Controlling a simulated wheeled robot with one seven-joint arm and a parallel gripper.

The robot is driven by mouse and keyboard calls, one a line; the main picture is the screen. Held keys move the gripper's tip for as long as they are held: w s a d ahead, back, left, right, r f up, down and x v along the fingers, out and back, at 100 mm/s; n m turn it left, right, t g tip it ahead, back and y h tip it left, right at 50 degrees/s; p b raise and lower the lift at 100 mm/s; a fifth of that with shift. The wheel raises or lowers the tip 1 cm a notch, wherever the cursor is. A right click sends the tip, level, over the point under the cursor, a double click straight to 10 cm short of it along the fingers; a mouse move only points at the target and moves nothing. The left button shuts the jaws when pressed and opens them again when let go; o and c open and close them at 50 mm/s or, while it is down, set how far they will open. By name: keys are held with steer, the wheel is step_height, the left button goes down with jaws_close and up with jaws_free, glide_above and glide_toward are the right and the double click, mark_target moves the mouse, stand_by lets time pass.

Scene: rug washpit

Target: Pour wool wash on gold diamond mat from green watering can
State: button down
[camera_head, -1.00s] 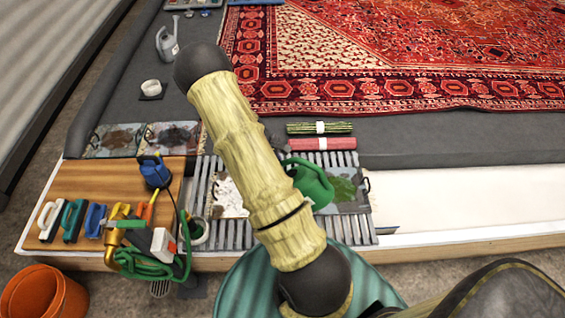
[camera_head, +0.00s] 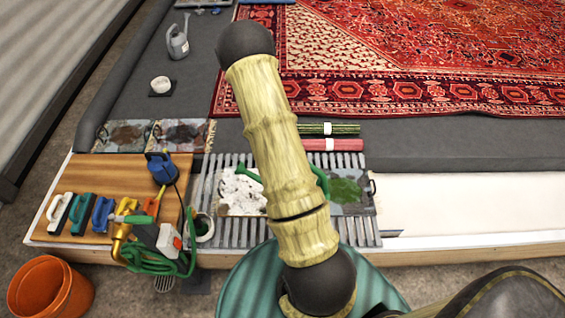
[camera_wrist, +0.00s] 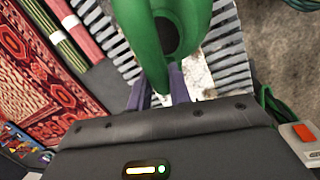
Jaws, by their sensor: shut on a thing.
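The green watering can (camera_wrist: 150,45) is in my gripper (camera_wrist: 160,88); the wrist view shows its dark opening and the fingers against its green body. In the head view my arm hides most of the can; a green curved part (camera_head: 322,182) shows right of the arm and a green tip (camera_head: 247,174) left of it. Below that tip a white patch (camera_head: 240,192) lies on a mat on the slatted grate. Another mat with a green patch (camera_head: 346,191) lies to its right. I cannot tell which mat has gold diamonds, nor whether liquid is flowing.
Two small mats (camera_head: 122,136) lie at the left. The wooden board (camera_head: 125,182) holds several brushes, a blue pump (camera_head: 161,168) and a green hose (camera_head: 160,262). A grey watering can (camera_head: 178,42) stands far left. The large red rug (camera_head: 400,60) fills the back.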

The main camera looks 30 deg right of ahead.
steer(key=shift+r+m+t+y+p, duration=0.15)
steer(key=shift+r+t+y+p, duration=0.25)
steer(key=shift+t+y, duration=0.6)
steer(key=shift+r+m+t+y+p, duration=0.15)
steer(key=shift+r+t+y+p, duration=0.3)
steer(key=shift+t, duration=0.95)
steer(key=shift+f, duration=0.1)
steer(key=shift+w+a, duration=0.3)
steer(key=shift+w, duration=0.1)
steer(key=w+a+r+m+h, duration=0.1)
steer(key=w+a+r+m, duration=0.1)
steer(key=a, duration=0.7)
steer(key=w+a+r+m+h, duration=0.2)
steer(key=a+r+m, duration=0.3)
steer(key=a, duration=0.5)
steer(key=shift+w+r+m+g, duration=0.3)
steer(key=shift+w+r+g, duration=0.1)
steer(key=shift+w+r, duration=0.1)
steer(key=shift+w+a+f, duration=0.1)
steer(key=shift+a, duration=0.05)
